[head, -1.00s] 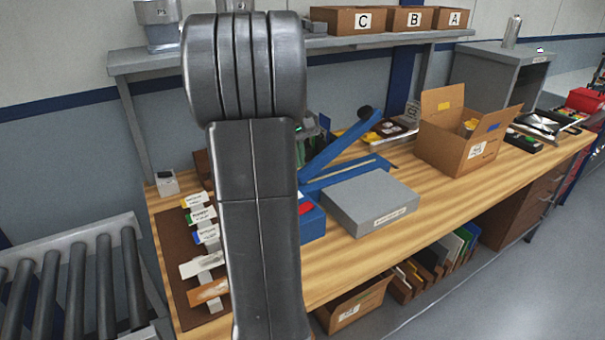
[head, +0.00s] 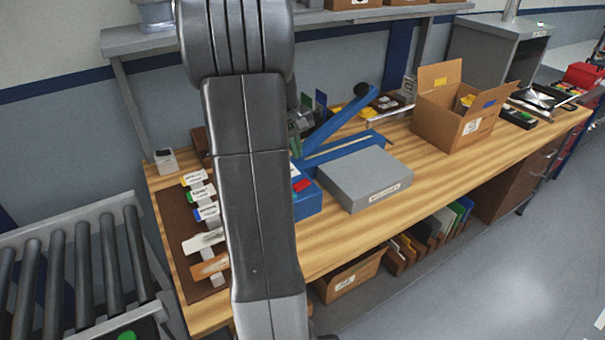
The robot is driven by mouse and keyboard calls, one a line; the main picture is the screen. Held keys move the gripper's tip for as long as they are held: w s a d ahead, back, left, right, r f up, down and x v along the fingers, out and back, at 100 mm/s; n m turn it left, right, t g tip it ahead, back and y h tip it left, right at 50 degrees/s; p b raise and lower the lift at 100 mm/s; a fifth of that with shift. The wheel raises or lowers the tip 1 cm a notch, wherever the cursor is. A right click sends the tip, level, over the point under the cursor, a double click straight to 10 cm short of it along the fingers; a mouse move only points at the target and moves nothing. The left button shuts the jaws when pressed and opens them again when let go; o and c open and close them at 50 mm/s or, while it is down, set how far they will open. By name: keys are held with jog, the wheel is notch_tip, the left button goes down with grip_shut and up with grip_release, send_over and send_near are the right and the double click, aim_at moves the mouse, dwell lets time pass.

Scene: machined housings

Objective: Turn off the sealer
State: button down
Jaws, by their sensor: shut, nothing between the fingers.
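The sealer (head: 345,150) is a blue bench device on the wooden table, with a long blue lever arm raised at a slant and a black knob at its upper end. A blue housing (head: 308,203) at its near left carries a red switch (head: 303,185). My arm stands in front and covers the left part of the housing. I cannot read the switch position. A small grey part, probably of my wrist, shows just right of my arm, near the sealer's far left side. My gripper's fingers are hidden behind my arm.
A grey box (head: 366,180) lies right of the housing. An open cardboard box (head: 440,122) stands further right. Labelled tags lie on a brown board (head: 180,235) at left. A shelf (head: 345,22) runs above the table. A roller conveyor (head: 75,270) is at lower left.

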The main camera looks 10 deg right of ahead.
aim_at(300, 185)
jog(key=p+x, duration=0.1)
jog(key=x, duration=0.8)
jog(key=shift+w+f, duration=0.15)
jog(key=shift+f, duration=0.25)
jog(key=shift+d, duration=0.1)
jog(key=shift+d+f+b, duration=0.15)
jog(key=shift+f+b, duration=0.25)
jog(key=shift+f, duration=0.1)
jog(key=shift+r, duration=0.25)
jog(key=shift+f, duration=0.1)
jog(key=shift+s+a, duration=0.45)
jog(key=shift+a, duration=0.35)
